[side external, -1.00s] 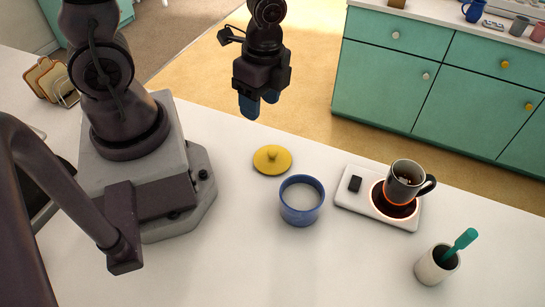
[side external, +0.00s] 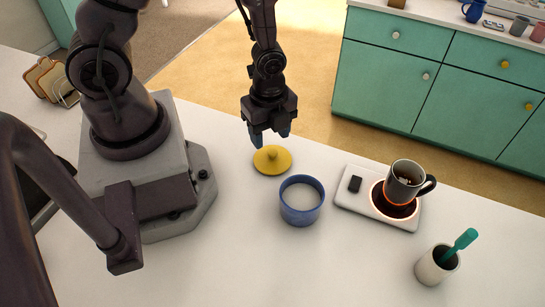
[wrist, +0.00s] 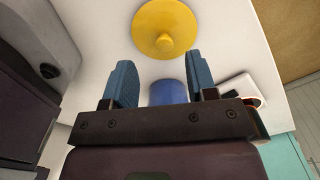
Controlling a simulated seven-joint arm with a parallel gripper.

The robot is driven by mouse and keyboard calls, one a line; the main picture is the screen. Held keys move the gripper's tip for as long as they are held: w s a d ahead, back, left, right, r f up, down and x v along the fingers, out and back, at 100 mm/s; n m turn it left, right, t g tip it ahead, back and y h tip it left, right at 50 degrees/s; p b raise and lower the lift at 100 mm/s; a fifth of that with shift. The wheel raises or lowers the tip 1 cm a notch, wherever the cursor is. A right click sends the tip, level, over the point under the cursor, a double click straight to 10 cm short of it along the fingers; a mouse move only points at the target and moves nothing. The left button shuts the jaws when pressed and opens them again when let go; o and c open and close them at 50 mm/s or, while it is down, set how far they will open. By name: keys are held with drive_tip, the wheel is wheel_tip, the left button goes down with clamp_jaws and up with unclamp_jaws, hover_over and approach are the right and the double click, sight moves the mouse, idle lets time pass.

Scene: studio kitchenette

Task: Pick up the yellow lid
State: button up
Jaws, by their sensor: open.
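The yellow lid (side external: 272,161) lies flat on the white counter, its round knob facing up. It also shows in the wrist view (wrist: 158,22), at the top, beyond the fingertips. My gripper (side external: 270,138) is above the counter, just over and behind the lid in the side view. Its two blue fingers are apart with nothing between them, and in the wrist view (wrist: 162,72) they point toward the lid. I cannot tell the exact height of the fingertips above the lid.
A blue pot (side external: 301,202) with pale contents stands in front of the lid, to its right. A white warmer (side external: 355,204) with a glowing ring holds a dark mug (side external: 403,184). A white cup (side external: 436,266) with a teal-handled tool stands at right.

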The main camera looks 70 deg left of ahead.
sight(272, 150)
drive_tip(key=shift+w+d+f, duration=0.1)
drive_tip(key=shift+w+f, duration=0.05)
drive_tip(key=shift+f, duration=1.15)
drive_tip(key=shift+w+d+f, duration=0.1)
drive_tip(key=shift+w+f, duration=0.05)
drive_tip(key=shift+f, duration=1.15)
clamp_jaws()
